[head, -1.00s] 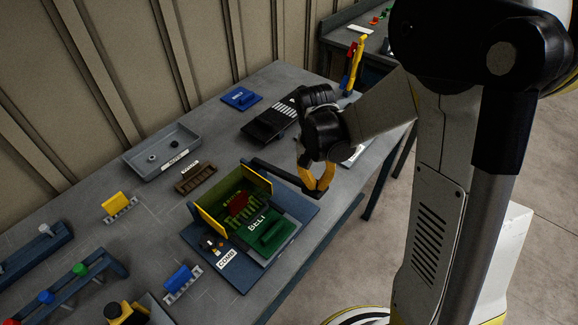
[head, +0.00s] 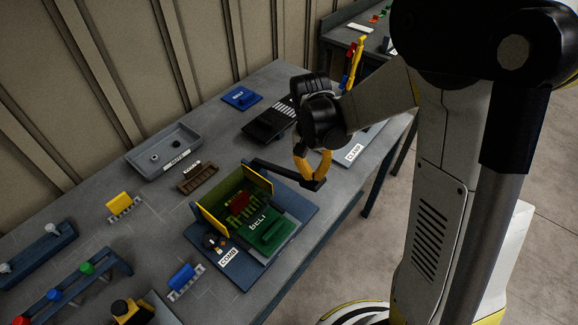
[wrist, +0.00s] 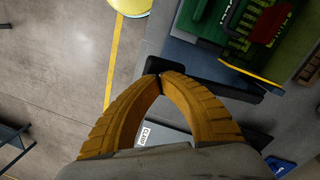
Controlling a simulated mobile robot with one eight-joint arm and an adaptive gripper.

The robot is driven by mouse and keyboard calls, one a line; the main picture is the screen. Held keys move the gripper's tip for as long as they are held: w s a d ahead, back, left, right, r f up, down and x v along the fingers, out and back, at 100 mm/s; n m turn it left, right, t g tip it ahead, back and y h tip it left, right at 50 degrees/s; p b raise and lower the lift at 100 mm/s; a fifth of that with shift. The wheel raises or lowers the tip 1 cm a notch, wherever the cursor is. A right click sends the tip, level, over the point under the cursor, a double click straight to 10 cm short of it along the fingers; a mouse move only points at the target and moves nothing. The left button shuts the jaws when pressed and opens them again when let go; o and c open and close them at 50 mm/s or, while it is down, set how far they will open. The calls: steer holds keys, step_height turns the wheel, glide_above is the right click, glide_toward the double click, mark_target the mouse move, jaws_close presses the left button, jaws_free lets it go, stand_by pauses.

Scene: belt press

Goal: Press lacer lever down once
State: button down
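The belt lacer (head: 207,228) has yellow side plates, a green part marked BELT and a blue base. Its black lever (head: 283,171) reaches right from the far yellow plate and ends in a black handle block (head: 318,184). My gripper (head: 313,178) has yellow curved fingers and is just above that block. In the wrist view my fingertips (wrist: 161,76) meet beside the black handle (wrist: 152,65), and the lever's bar (wrist: 222,88) runs right behind a finger. Nothing shows between the fingertips. Whether they touch the handle is unclear.
A black ribbed device (head: 268,124) and a blue block (head: 241,98) lie behind. A grey tray (head: 165,153) and brown comb (head: 198,177) are left. The table's front edge is close below the lever.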

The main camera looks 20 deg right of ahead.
steer(key=shift+w+r, duration=0.1)
steer(key=shift+r, duration=0.15)
steer(key=shift+w+a+r+p, duration=0.25)
steer(key=shift+r+p, duration=0.25)
steer(key=shift+r, duration=0.25)
steer(key=shift+w+a+r+p, duration=0.2)
steer(key=shift+r+p, duration=0.35)
steer(key=shift+r, duration=0.25)
steer(key=shift+w+a+r+p, duration=0.15)
steer(key=shift+w+r+p, duration=0.1)
steer(key=shift+r+p, duration=0.4)
steer(key=shift+r, duration=0.1)
steer(key=shift+s+r+n+t+b, duration=0.3)
steer(key=shift+s+t+b, duration=0.15)
steer(key=shift+b, duration=0.8)
steer(key=s+f+n+t+b, duration=0.1)
steer(key=s+n+t+b, duration=0.3)
steer(key=s+t+b, duration=0.3)
steer(key=shift+s+f+y+b, duration=0.25)
steer(key=shift+s+y+b, duration=0.15)
steer(key=shift+s+b, duration=2.35)
steer(key=shift+w+d, duration=0.1)
steer(key=shift+w, duration=0.05)
